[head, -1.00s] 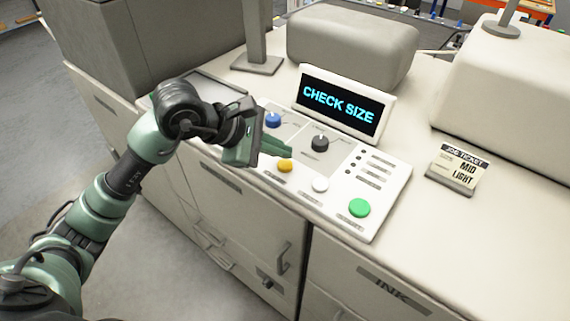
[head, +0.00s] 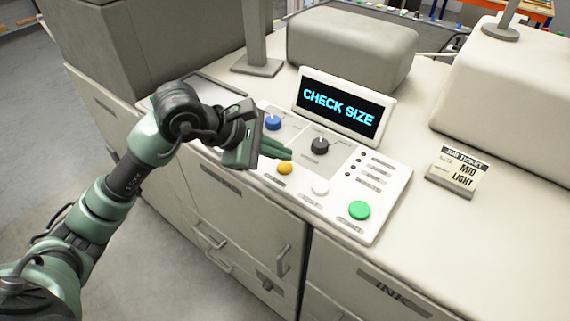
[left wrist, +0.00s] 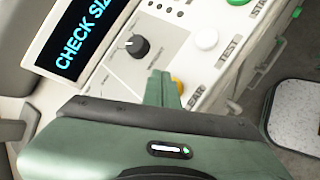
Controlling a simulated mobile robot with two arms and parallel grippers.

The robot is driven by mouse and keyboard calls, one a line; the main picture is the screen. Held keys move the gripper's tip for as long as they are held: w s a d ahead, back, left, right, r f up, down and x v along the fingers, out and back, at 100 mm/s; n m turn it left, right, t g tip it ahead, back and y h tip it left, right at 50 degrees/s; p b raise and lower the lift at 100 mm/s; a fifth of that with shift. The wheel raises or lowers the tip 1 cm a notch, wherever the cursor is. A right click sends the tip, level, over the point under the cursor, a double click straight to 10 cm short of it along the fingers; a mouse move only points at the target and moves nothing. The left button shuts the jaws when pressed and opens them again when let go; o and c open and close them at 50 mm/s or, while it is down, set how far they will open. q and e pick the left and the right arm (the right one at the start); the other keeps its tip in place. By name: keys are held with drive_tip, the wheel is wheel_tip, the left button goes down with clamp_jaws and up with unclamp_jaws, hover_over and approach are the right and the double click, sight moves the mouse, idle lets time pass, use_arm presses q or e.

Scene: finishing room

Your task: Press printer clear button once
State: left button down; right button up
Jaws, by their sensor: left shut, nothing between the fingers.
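The printer control panel (head: 385,185) is white, and its screen (head: 340,104) reads CHECK SIZE. The yellow button (head: 285,168) sits at the panel's front edge. In the left wrist view the label beside this yellow button (left wrist: 178,86) is partly hidden but ends like CLEAR. My left gripper (head: 288,154) is shut and empty, its green fingertips just behind the yellow button. In the left wrist view the fingertips (left wrist: 162,80) cover part of the button. I cannot tell whether they touch it. My right gripper is not in view.
A white button (head: 320,187), labelled TEST, and a green button (head: 359,210) follow to the right. A blue knob (head: 272,122) and a dark knob (head: 319,146) lie behind the front row. A job ticket (head: 460,170) reading MID LIGHT stands right of the panel.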

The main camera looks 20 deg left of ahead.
sight(281, 167)
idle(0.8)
use_arm(q)
drive_tip(key=shift+f+b, duration=0.45)
drive_tip(key=shift+b, duration=0.25)
drive_tip(key=shift+f+b, duration=0.35)
drive_tip(key=shift+b, duration=0.2)
idle(0.4)
drive_tip(key=shift+r, duration=0.1)
drive_tip(key=shift+r+p, duration=0.3)
drive_tip(key=shift+r, duration=0.4)
drive_tip(key=shift+r, duration=0.1)
drive_tip(key=shift+r+p, duration=1.45)
drive_tip(key=shift+r, duration=1)
